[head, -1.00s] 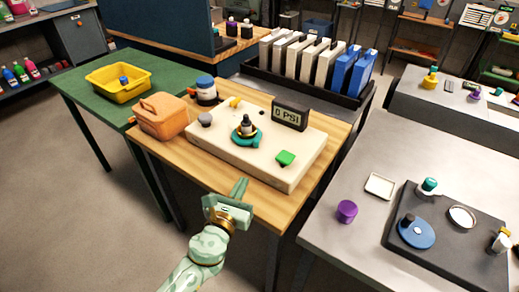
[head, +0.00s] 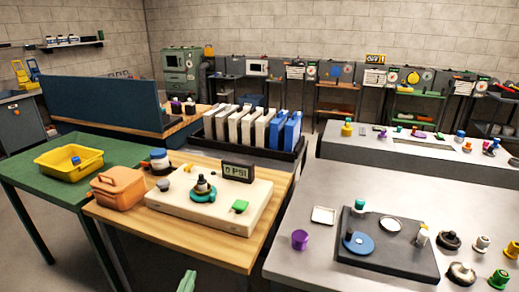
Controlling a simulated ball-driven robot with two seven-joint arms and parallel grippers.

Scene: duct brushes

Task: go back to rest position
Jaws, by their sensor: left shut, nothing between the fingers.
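My left gripper (head: 187,281) shows only as pale green fingertips at the bottom edge of the head view, in front of the wooden table (head: 228,251). The fingers look shut, with nothing held. The rest of the left arm is below the picture. My right gripper is not in view.
An orange case (head: 117,188) stands on the wooden table, left of the board. A yellow bin (head: 68,162) is on the green table. A grey table (head: 310,200) at the right carries a dark panel (head: 387,262). A rack of white and blue panels (head: 256,127) stands behind.

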